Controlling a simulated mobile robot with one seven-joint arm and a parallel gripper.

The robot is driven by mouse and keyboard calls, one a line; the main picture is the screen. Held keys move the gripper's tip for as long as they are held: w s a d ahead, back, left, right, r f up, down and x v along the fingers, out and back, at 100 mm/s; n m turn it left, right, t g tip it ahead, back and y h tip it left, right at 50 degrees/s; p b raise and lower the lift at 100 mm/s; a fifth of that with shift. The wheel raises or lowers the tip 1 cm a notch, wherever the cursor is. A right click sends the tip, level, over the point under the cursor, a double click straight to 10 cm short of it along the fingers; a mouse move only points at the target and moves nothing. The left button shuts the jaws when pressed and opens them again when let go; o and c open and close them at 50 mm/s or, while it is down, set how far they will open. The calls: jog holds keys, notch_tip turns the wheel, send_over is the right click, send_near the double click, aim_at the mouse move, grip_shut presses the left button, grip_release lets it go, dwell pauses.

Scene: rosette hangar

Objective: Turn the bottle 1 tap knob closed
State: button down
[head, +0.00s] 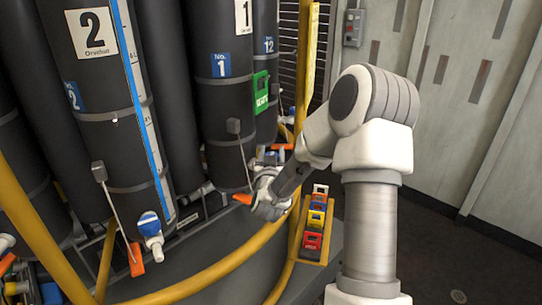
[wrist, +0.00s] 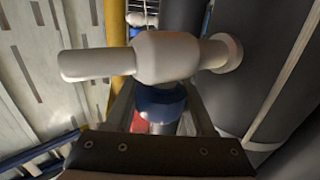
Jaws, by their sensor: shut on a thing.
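Bottle 1 (head: 222,110) is a tall dark cylinder with a blue No. 1 label, upright in the rack. My gripper (head: 270,192) is at the foot of this bottle and hides most of its tap. In the wrist view the white tap body (wrist: 165,58) lies across the upper picture, with a spout to the left and a flange at the dark cylinder on the right. The blue tap knob (wrist: 160,100) is below it, between the fingers of my gripper (wrist: 163,118), which are shut on it. The knob's turn angle cannot be told.
Bottle 2 (head: 105,130) stands left, with its own white tap and blue knob (head: 149,222). An orange tag (head: 242,198) is beside my gripper. A yellow rail (head: 215,272) curves in front. Floor at the right is clear.

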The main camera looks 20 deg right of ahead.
jog(key=shift+s+d+m+g+h+b, duration=0.2)
jog(key=shift+m+g+h+b, duration=0.55)
jog(key=shift+h, duration=0.35)
jog(key=shift+s+d+m+g+h+b, duration=0.15)
jog(key=shift+m+g+h+b, duration=0.35)
jog(key=shift+m+g+h, duration=0.4)
jog(key=shift+w, duration=0.1)
jog(key=c, duration=0.5)
grip_release()
jog(key=v, duration=1.7)
jog(key=shift+a+f, duration=0.1)
jog(key=shift+f, duration=0.2)
